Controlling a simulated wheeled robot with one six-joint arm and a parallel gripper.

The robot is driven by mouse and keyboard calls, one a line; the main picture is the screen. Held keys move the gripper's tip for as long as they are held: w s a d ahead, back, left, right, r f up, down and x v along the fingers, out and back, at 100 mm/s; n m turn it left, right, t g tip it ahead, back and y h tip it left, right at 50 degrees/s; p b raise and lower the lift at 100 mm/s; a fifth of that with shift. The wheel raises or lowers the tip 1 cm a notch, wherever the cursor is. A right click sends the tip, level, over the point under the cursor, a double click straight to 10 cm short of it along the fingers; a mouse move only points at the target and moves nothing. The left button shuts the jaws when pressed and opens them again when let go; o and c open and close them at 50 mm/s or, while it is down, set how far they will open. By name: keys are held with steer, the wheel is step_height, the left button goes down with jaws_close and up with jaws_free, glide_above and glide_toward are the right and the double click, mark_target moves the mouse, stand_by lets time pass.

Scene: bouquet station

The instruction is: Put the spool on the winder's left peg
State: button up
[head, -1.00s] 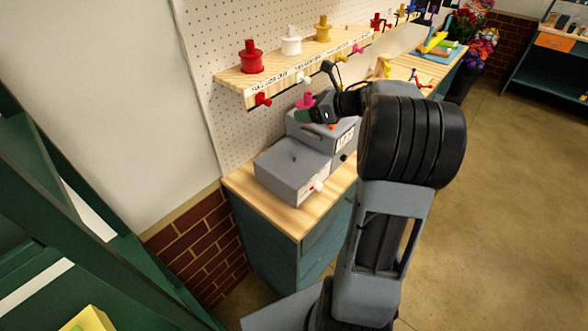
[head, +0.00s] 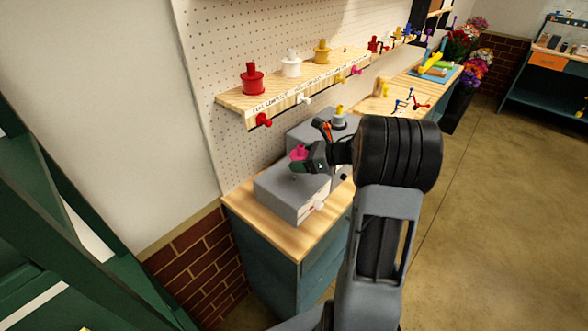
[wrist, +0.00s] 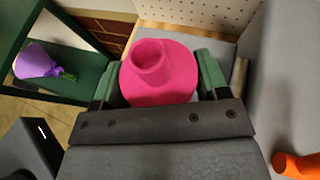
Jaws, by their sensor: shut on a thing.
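The pink spool (head: 299,151) is upright in my gripper (head: 301,162), over the lower, left box of the grey winder (head: 292,194). The wrist view shows the pink spool (wrist: 160,78) between the two green fingertips of my gripper (wrist: 159,75), shut on its sides. In the head view a thin bit of the left peg (head: 294,178) seems to show just under the spool. The rest of that peg is hidden, and I cannot tell whether the spool touches it. The wrist view hides the peg.
A yellow-topped spool (head: 339,113) stands on the winder's higher box (head: 308,128). A shelf (head: 295,88) with red, white and yellow spools runs along the pegboard above. An orange piece (wrist: 297,165) shows at the wrist view's lower right.

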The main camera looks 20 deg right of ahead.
mark_target(293, 176)
steer(key=shift+w+a+f, duration=0.2)
steer(key=shift+a+f, duration=0.25)
steer(key=shift+f, duration=0.1)
steer(key=shift+w+a+f, duration=0.15)
steer(key=shift+a+f, duration=0.25)
steer(key=shift+f, duration=0.1)
steer(key=shift+w+a+f+p, duration=0.1)
steer(key=shift+f+p, duration=0.1)
steer(key=shift+f, duration=0.4)
steer(key=shift+w+a+f+p, duration=0.1)
steer(key=shift+f+p, duration=0.1)
steer(key=shift+f, duration=0.95)
steer(key=shift+f+b, duration=0.25)
steer(key=shift+b, duration=0.1)
steer(key=o, duration=0.7)
steer(key=shift+r, duration=0.1)
steer(key=shift+c, duration=0.2)
